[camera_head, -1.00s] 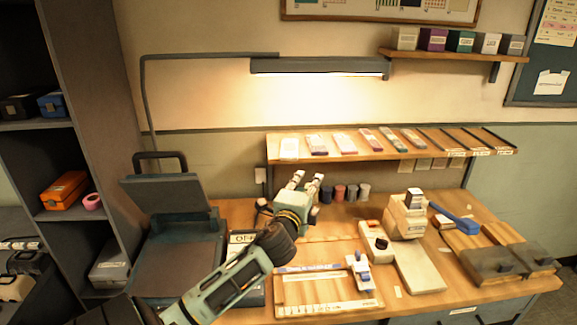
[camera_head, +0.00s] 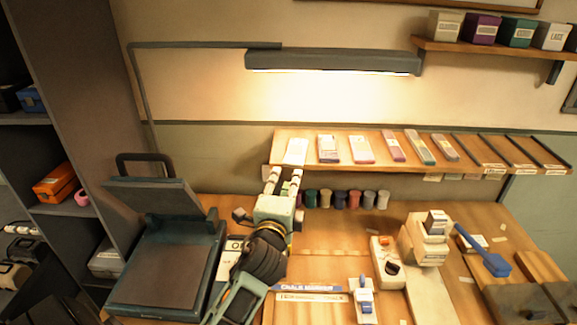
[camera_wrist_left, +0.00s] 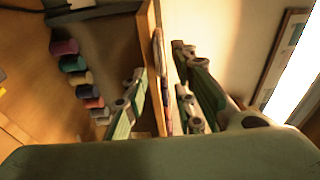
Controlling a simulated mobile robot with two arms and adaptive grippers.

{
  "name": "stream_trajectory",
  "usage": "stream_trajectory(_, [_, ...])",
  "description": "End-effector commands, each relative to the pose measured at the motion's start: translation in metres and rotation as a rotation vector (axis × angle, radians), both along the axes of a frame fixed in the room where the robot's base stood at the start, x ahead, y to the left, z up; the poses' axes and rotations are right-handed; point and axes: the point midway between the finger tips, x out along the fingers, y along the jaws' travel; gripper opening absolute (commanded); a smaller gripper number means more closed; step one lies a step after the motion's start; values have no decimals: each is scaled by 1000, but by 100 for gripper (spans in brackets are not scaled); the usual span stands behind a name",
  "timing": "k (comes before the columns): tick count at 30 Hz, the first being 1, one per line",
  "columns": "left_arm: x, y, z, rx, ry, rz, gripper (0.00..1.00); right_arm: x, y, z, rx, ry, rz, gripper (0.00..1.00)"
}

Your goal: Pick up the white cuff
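A flat white piece (camera_head: 295,151), which I take for the white cuff, lies at the left end of the sloping wooden shelf (camera_head: 312,169). My left gripper (camera_head: 282,176) is at the shelf's front edge, just below this piece. In the left wrist view the gripper's fingers (camera_wrist_left: 160,100) are spread apart, on either side of the shelf board's edge and a thin edge-on item (camera_wrist_left: 160,70). I cannot tell whether the fingers touch anything. My right gripper is not in view.
Several flat packets (camera_head: 361,149) lie to the right on the same shelf. Several coloured spools (camera_head: 340,199) stand on the table below it. A dark green press (camera_head: 165,250) stands at left, and a cream device (camera_head: 425,242) at right. A lamp (camera_head: 335,62) hangs above.

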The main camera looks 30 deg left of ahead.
Motion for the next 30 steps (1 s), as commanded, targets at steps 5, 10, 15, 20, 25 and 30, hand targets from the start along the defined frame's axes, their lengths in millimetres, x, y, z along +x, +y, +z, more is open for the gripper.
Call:
stream_trajectory(5, [26,12,-1,1,-2,1,25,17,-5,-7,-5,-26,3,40])
stream_trajectory(10, [44,20,1,1,0,1,25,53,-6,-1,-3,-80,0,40])
stream_trajectory(15, [55,24,0,0,1,2,25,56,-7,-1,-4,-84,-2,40])
stream_trajectory(20, [58,26,1,-1,0,1,25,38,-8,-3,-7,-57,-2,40])
stream_trajectory(25, [58,26,0,-1,0,1,25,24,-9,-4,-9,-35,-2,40])
stream_trajectory(30, [57,26,0,-1,0,1,19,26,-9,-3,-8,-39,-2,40])
